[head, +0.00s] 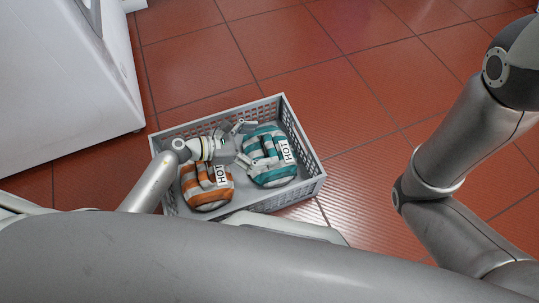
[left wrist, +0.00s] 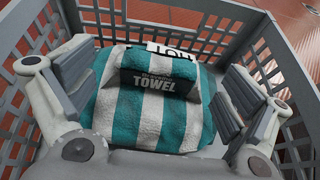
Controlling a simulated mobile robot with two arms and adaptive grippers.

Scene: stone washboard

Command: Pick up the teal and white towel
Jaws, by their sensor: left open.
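The teal and white towel (head: 273,172) lies rolled in the right part of a grey basket (head: 316,185), with a white "HOT" label on it. It also fills the middle of the left wrist view (left wrist: 155,115), where a dark band reads "TOWEL". My left gripper (head: 250,145) is open at the towel, inside the basket. In the left wrist view its fingers (left wrist: 155,95) stand on either side of the towel. I cannot tell whether they touch it. My right arm shows at the right of the head view, but its gripper is out of view.
An orange and white towel (head: 205,190) lies in the left part of the same basket, under my left wrist. The basket's slotted walls stand close around the gripper. A white cabinet-like body (head: 65,80) is at upper left. Red tiled floor (head: 350,50) is clear beyond the basket.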

